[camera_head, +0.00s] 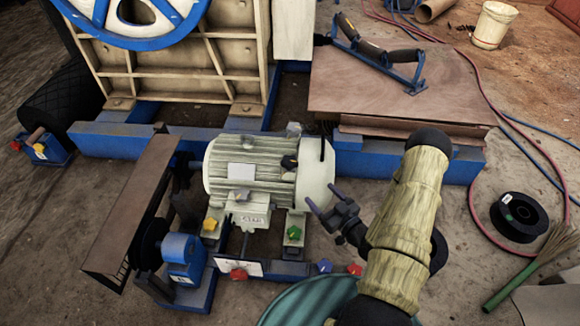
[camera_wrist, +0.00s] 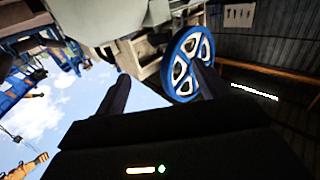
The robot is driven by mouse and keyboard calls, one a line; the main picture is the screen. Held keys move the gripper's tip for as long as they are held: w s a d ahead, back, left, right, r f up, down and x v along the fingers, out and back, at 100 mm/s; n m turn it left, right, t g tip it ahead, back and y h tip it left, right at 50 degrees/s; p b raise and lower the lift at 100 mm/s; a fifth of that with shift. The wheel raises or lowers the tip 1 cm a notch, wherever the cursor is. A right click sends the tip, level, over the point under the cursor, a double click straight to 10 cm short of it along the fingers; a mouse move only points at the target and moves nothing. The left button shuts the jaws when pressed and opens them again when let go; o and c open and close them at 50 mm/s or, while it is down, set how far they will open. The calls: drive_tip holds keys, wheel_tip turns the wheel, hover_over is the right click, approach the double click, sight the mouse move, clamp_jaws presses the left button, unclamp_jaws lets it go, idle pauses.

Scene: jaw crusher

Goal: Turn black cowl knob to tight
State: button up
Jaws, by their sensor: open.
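The pale electric motor (camera_head: 235,168) stands on a blue frame, with its smooth rounded cowl (camera_head: 316,178) at the right end. A small black knob (camera_head: 289,162) sits on the motor's upper side beside the cowl; which way it is turned is too small to tell. My gripper (camera_head: 323,197) is at the lower right of the cowl, below and right of the black knob and apart from it. Its two dark fingers are spread and empty. In the wrist view my gripper (camera_wrist: 163,76) also shows open, and I cannot make out the black knob there.
Yellow (camera_head: 210,224), green (camera_head: 294,232), red (camera_head: 239,274) and blue (camera_head: 324,266) knobs surround the motor base. A brown guard (camera_head: 130,215) stands at left. A blue-spoked wheel (camera_head: 130,20) is behind. A brown-topped stand (camera_head: 390,95) and black spool (camera_head: 519,216) lie right.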

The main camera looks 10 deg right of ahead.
sight(294, 167)
drive_tip(key=b+x, duration=0.4)
drive_tip(key=x, duration=1.3)
drive_tip(key=shift+w+a, duration=0.15)
drive_tip(key=shift+w, duration=0.05)
drive_tip(key=c, duration=1)
